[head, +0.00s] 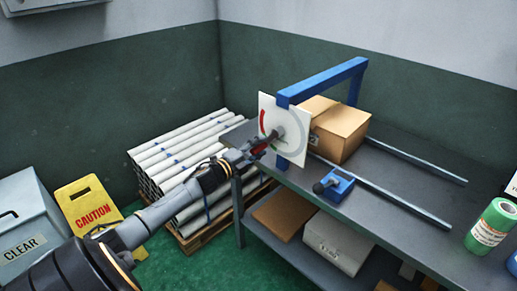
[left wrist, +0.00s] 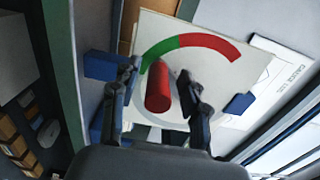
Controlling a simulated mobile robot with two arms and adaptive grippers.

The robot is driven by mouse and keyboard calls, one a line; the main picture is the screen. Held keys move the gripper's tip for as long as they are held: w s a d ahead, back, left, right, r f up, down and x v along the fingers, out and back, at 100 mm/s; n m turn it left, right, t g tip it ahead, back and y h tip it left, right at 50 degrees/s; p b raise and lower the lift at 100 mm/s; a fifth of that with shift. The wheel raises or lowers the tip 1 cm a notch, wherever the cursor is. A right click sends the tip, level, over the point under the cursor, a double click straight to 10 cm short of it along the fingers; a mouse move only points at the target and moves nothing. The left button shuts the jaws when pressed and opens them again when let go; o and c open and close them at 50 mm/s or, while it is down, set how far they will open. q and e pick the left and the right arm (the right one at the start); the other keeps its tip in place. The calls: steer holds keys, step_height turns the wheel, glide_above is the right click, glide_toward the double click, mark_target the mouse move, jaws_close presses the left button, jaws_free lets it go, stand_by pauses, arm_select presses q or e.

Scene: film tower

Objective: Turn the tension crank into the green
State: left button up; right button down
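The tension crank's red handle (left wrist: 158,88) points toward the left wrist camera, in front of a white dial plate (left wrist: 225,105). The dial's arc is green (left wrist: 163,55) at upper left and red (left wrist: 208,43) at top and right in that view. In the head view the dial plate (head: 266,103) stands on the blue frame (head: 325,82) at the bench's end. My left gripper (head: 255,152) is at the crank. Its fingers (left wrist: 163,88) stand either side of the red handle, with visible gaps. I cannot make out a pointer. My right gripper is not in view.
The grey bench (head: 400,155) carries a cardboard box (head: 342,130), metal rails (head: 400,200), a blue clamp block (head: 334,186) and a green roll (head: 491,226). Stacked pipes (head: 180,150) on a pallet lie beside it. A yellow caution sign (head: 88,205) stands at left.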

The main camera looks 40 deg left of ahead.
arm_select(q)
steer(key=shift+f, duration=0.1)
steer(key=shift+s, duration=0.6)
steer(key=s, duration=1)
steer(key=shift+s+a, duration=0.4)
steer(key=shift+a, duration=0.05)
